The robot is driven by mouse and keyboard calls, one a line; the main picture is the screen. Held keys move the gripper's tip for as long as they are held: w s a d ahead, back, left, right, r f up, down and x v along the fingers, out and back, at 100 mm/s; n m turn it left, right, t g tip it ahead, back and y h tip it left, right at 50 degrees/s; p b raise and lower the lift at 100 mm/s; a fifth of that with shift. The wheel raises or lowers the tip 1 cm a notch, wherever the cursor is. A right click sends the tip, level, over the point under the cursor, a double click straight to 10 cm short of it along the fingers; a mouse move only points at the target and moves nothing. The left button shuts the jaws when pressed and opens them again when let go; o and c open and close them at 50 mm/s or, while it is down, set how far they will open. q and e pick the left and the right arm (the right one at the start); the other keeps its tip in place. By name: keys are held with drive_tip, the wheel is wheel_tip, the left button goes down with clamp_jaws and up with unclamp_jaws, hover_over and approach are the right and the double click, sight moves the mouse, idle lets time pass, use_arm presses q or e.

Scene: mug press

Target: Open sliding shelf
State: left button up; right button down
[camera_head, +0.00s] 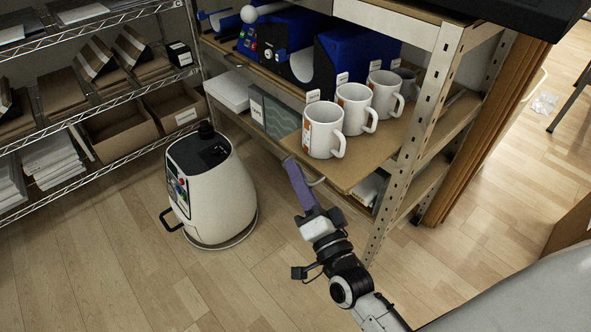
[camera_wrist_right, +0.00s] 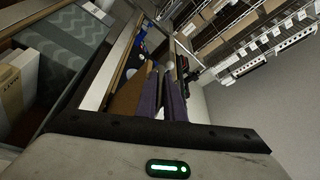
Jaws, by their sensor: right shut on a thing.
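The sliding shelf (camera_head: 350,174) is a brown board that sticks out past the front of the metal-framed rack. Several white mugs (camera_head: 322,132) stand upright in a row on it. A thin curved handle (camera_head: 315,182) is at its front edge. My right gripper (camera_head: 290,163) has purple fingers and is shut at the handle. The fingers hide part of the handle. In the right wrist view the purple fingers (camera_wrist_right: 162,95) are close together beside a brown board edge. My left gripper is not in view.
A white rounded machine (camera_head: 212,185) stands on the floor left of my right gripper. Blue mug presses (camera_head: 345,62) sit on the shelf above. A rack post (camera_head: 412,130) stands right of the mugs. Wire shelving (camera_head: 95,75) with boxes is at left. The floor in front is clear.

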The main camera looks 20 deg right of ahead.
drive_tip(key=c, duration=1.9)
unclamp_jaws()
drive_tip(key=shift+o, duration=0.2)
drive_tip(key=v, duration=1)
drive_tip(key=shift+s+p, duration=0.2)
drive_tip(key=shift+p, duration=0.1)
